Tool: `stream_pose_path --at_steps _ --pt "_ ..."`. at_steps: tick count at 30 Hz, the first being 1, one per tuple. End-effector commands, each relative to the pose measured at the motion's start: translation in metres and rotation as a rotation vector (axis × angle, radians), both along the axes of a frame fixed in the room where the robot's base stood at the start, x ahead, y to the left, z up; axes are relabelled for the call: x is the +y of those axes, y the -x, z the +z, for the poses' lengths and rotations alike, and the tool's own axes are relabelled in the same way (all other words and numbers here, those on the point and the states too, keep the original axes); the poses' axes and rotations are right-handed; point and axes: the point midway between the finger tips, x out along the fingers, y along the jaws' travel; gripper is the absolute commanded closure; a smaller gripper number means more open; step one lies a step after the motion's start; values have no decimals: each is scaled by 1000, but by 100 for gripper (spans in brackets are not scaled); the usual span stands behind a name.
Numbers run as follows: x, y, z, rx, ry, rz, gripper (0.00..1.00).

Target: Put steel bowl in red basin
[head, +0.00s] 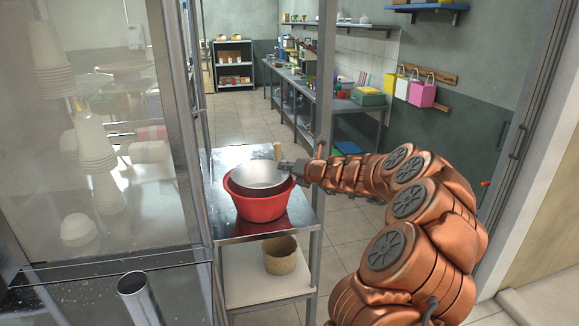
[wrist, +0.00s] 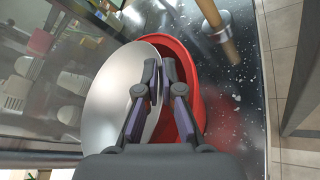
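The steel bowl (head: 258,176) is over the mouth of the red basin (head: 262,209), its lower part inside the basin's outline and its rim above the basin's rim. In the wrist view the bowl (wrist: 112,95) looks tilted and set to the left, with the red basin (wrist: 192,70) showing behind it on the right. My gripper (head: 290,167) reaches in from the right at the bowl's rim. In the wrist view its fingertips (wrist: 160,66) are close together with the bowl's right edge between them. Whether the bowl touches the basin's floor is hidden.
The basin stands on a steel table (head: 228,228). A wooden handle (wrist: 214,20) on a metal base stands close behind it. A woven basket (head: 280,255) is on the lower shelf. A glass-walled cabinet (head: 100,140) rises on the left, and a metal post (head: 323,90) stands at the right.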

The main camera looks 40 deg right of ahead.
Motion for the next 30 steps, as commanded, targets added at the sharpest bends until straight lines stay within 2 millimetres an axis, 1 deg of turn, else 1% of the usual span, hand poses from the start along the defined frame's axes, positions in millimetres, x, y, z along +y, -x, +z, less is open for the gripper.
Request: stream_pose_path --at_steps 1,7,17,23,30 --pt "0 0 0 0 0 0 90" --pt "0 0 0 -1 0 -1 69" --pt "0 0 2 -1 0 -1 69" --pt "-1 1 14 -1 4 1 69" --pt "-4 40 25 -3 1 -3 69"
